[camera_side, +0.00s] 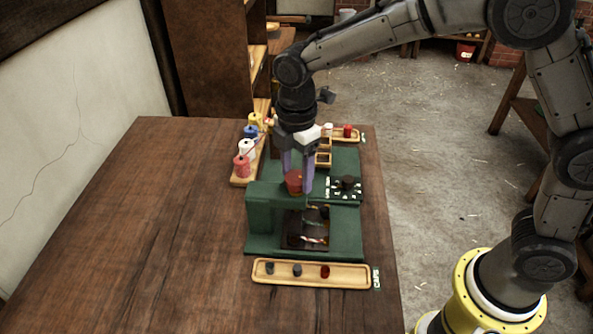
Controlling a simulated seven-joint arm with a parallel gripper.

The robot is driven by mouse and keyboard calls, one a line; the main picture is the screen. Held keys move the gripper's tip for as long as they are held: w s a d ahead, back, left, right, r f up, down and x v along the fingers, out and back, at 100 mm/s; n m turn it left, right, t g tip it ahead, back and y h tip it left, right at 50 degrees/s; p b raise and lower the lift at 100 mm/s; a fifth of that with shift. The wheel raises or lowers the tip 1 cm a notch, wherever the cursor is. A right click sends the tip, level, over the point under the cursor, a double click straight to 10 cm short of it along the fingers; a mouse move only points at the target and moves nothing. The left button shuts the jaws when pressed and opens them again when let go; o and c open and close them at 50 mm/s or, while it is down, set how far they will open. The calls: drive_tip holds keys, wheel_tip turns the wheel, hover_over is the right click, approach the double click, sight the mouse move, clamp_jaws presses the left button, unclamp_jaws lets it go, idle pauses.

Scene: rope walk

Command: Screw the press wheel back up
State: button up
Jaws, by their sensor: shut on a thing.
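The green press (262,212) stands near the right side of the wooden table. Its red press wheel (293,183) sits on top of the press arm. My gripper (297,182) points down over the press, its two purple fingers shut on the red wheel, one on each side. Below the wheel, a dark plate (296,240) lies on the press base with a dark round part and a short pale-and-red twisted piece on it. The screw under the wheel is too small to make out.
A wooden tray marked CAPS (310,282) lies in front with several small caps. A rack of coloured spools (241,172) stands behind left. A black patterned plate (346,186) with a dark knob is right of the wheel. The table's left is clear.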

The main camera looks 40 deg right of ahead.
sight(297, 177)
drive_tip(key=shift+r, duration=0.1)
drive_tip(key=o, duration=1.4)
drive_tip(key=shift+c, duration=0.2)
wheel_tip(297, 177, up, 14)
drive_tip(key=shift+d, duration=0.1)
